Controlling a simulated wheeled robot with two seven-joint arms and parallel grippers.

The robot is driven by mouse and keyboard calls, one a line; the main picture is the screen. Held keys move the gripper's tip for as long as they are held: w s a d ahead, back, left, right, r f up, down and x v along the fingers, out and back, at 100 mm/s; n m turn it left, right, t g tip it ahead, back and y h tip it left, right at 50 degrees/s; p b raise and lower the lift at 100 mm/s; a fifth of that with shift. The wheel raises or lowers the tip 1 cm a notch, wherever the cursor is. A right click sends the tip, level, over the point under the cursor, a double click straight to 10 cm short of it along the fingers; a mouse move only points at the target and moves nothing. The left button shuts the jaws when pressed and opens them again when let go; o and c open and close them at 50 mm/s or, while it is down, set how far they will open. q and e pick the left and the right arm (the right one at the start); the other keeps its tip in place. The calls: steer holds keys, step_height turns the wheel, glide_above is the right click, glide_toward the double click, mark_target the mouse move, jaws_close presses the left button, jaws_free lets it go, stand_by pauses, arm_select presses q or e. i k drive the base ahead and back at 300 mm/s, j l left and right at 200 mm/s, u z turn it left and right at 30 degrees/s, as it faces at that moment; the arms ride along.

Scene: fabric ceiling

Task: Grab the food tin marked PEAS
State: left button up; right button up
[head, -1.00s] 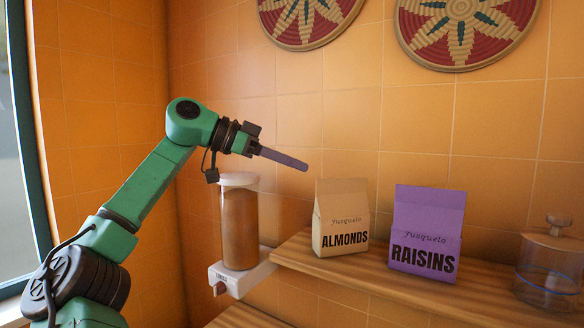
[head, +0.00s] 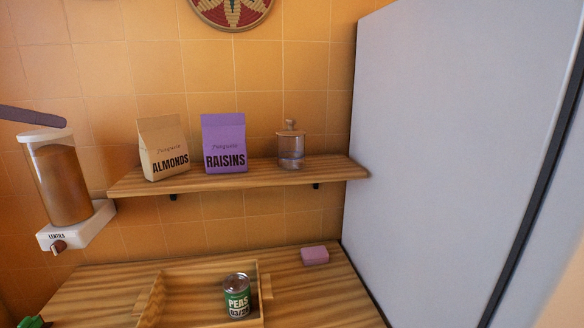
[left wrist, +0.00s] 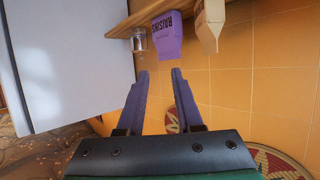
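The PEAS tin (head: 237,297) is a small metal can with a green label. It stands upright in a wooden tray (head: 262,290) on the counter, low in the head view. My left gripper shows as a purple finger (head: 32,116) at the left edge of the head view, well above and left of the tin. In the left wrist view my left gripper (left wrist: 160,71) has its two purple fingers apart with nothing between them. The tin does not show in the left wrist view.
A wooden shelf (head: 240,180) above the counter holds an ALMONDS bag (head: 163,150), a RAISINS bag (head: 224,143) and a glass jar (head: 291,148). A dispenser (head: 62,185) hangs at left. A pink block (head: 315,256) lies right of the tray. A tall grey fridge (head: 450,130) closes the right side.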

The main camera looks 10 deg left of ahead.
mark_target(236, 287)
steer(key=k+l, duration=0.2)
steer(key=k, duration=0.2)
steer(key=k+l, duration=0.2)
steer(key=k, duration=0.2)
